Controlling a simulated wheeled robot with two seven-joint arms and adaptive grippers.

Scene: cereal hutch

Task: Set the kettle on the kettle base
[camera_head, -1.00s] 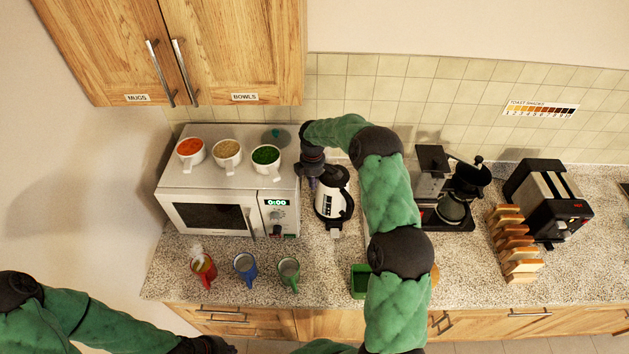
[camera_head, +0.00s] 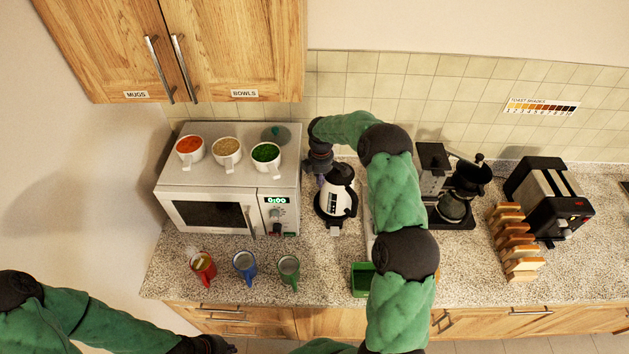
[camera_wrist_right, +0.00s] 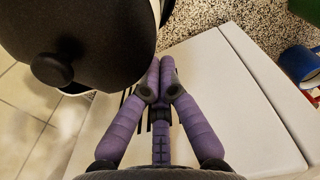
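The white-and-black kettle (camera_head: 338,203) stands upright on the counter just right of the microwave, with its black handle to the right. A dark rim shows under its lower left side; I cannot tell whether this is the kettle base. My right gripper (camera_head: 321,180) is low behind the kettle's left side, partly hidden by it. In the right wrist view, the purple fingers (camera_wrist_right: 160,88) are drawn together with nothing visible between them, close beside the kettle's black lid (camera_wrist_right: 90,35); contact is unclear. My left gripper (camera_head: 210,345) is at the bottom edge, its fingers unclear.
Red, blue and green mugs (camera_head: 289,268) stand in front. A green container (camera_head: 361,280), a coffee maker (camera_head: 432,172), a toast rack (camera_head: 514,245) and a toaster (camera_head: 548,200) are to the right.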

